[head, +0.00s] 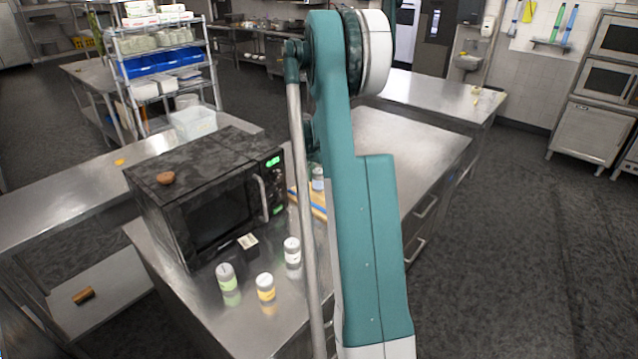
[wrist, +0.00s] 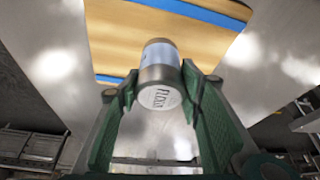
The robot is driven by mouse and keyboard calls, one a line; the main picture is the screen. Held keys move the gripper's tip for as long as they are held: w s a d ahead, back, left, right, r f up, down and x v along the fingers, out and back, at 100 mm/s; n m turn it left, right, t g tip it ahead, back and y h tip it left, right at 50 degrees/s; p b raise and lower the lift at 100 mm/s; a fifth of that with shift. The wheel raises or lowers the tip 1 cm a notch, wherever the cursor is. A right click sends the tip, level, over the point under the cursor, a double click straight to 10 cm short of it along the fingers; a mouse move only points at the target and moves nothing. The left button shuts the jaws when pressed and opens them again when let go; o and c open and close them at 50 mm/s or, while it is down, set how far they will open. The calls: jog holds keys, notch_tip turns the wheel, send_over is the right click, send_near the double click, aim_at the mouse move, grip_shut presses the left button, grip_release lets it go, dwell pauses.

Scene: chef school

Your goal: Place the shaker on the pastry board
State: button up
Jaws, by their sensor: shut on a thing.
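The shaker (wrist: 160,62) is a small cylinder with a pale blue-grey side and a white lettered end. My gripper (wrist: 160,84) is shut on it, with a green-padded finger on each side. The pastry board (wrist: 120,40) is wooden with blue stripes and lies behind the shaker in the wrist view. In the head view the shaker (head: 318,180) shows just left of my arm, over the visible edge of the board (head: 316,208). My arm hides most of the board and my gripper there. I cannot tell whether the shaker touches the board.
Bare steel counter (head: 400,140) lies behind my arm.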

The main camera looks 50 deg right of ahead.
aim_at(319, 182)
jog(key=shift+f, duration=1.7)
jog(key=shift+f, duration=0.2)
jog(key=o, duration=1)
jog(key=shift+c, duration=0.2)
jog(key=shift+r, duration=0.15)
jog(key=v, duration=1.2)
jog(key=shift+d+r, duration=0.1)
